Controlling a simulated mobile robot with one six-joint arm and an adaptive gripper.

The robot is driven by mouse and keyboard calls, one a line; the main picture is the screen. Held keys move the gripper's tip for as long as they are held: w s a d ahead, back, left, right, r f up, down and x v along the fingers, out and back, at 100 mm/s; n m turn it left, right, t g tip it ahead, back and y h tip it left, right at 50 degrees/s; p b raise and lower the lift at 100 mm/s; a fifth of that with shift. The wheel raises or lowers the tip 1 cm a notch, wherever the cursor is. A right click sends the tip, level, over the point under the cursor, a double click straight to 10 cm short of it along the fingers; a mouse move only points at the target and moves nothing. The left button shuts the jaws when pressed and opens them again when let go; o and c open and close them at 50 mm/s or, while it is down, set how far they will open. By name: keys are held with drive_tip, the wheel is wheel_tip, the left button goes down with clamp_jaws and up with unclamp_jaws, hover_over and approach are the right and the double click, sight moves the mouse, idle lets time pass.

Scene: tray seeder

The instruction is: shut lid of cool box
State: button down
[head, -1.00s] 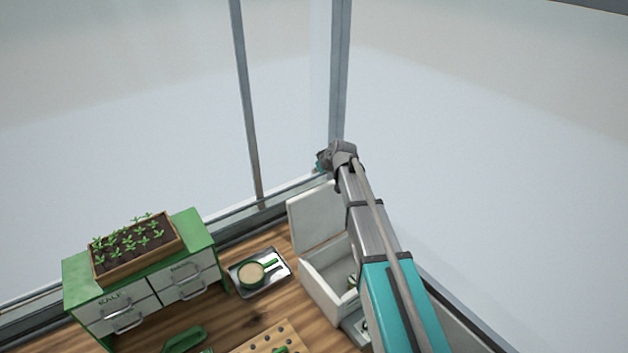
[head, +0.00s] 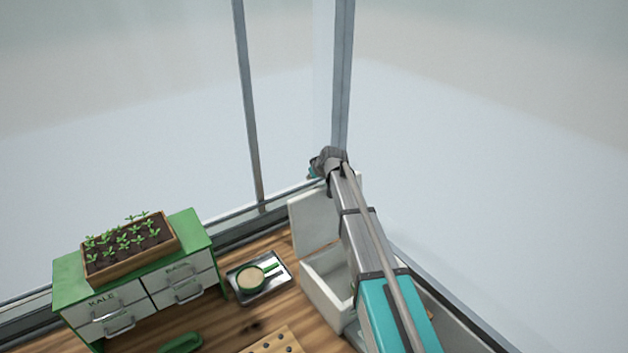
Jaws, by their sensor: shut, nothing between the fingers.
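The cool box (head: 324,296) is a white box on the wooden bench, partly covered in the picture by my arm. Its lid (head: 312,222) is open and stands upright at the back of the box. My arm reaches over the right part of the box to the far side. Its wrist end shows just above the lid's top edge. My gripper's fingers cannot be made out; they are hidden behind the wrist or the lid. I cannot tell whether anything of mine touches the lid.
A steel tray (head: 286,286) with a green-handled sieve (head: 251,279) lies left of the box. A green drawer cabinet (head: 70,286) bears a seedling tray (head: 100,279). A wooden board with holes (head: 266,344) is at the front. Glass walls and a window post (head: 343,80) stand close behind.

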drive_tip(key=shift+s+d+f+b, duration=0.25)
drive_tip(key=shift+s+d+f, duration=0.15)
drive_tip(key=shift+s, duration=0.2)
drive_tip(key=shift+s+d+f+b, duration=0.2)
drive_tip(key=shift+s+d+f, duration=0.2)
drive_tip(key=shift+s, duration=0.15)
